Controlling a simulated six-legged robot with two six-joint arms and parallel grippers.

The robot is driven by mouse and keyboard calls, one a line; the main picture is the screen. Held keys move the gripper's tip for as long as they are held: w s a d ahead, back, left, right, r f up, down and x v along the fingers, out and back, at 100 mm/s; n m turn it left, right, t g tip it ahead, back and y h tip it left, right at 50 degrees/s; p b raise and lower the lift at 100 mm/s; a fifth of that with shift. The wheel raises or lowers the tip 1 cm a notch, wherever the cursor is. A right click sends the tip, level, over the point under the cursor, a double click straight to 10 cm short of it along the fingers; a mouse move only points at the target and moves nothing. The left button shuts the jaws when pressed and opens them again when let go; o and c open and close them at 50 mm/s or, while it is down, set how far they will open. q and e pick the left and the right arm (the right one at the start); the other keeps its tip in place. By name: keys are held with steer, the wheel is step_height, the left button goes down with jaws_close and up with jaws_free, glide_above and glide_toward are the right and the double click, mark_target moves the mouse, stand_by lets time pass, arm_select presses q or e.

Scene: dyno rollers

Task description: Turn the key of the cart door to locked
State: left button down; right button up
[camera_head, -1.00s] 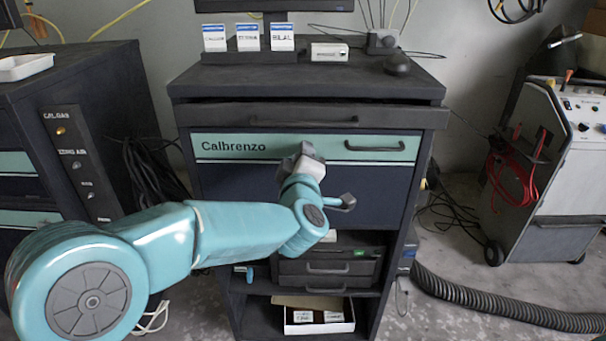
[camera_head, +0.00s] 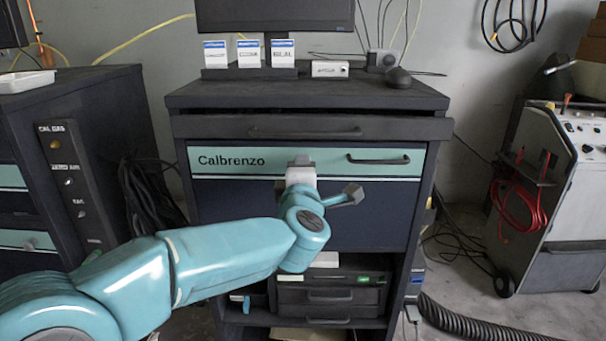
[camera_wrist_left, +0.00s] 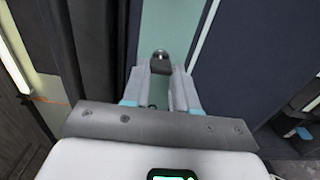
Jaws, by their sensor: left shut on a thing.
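The cart (camera_head: 310,98) stands straight ahead, with a dark blue door front (camera_head: 375,215) under a teal band (camera_head: 228,160) marked Calbrenzo. My left gripper (camera_head: 301,164) is at the teal band near its middle. In the left wrist view, my left gripper (camera_wrist_left: 161,72) is shut on a small dark metal piece with a rounded bright end, which looks like the key (camera_wrist_left: 160,57). In the head view the gripper hides the key. I cannot tell from these frames which way the key is turned. My right gripper is not in view.
A dark handle (camera_head: 378,160) sits right of the gripper on the teal band. A wide drawer (camera_head: 215,127) is above it. Open shelves with dark instruments (camera_head: 330,297) are below. A second cabinet (camera_head: 100,95) stands left, and a wheeled machine (camera_head: 570,190) stands right.

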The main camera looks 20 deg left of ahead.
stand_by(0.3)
arm_select(q)
steer(key=c, duration=0.9)
jaws_free()
steer(key=v, duration=1.6)
steer(key=shift+s, duration=0.15)
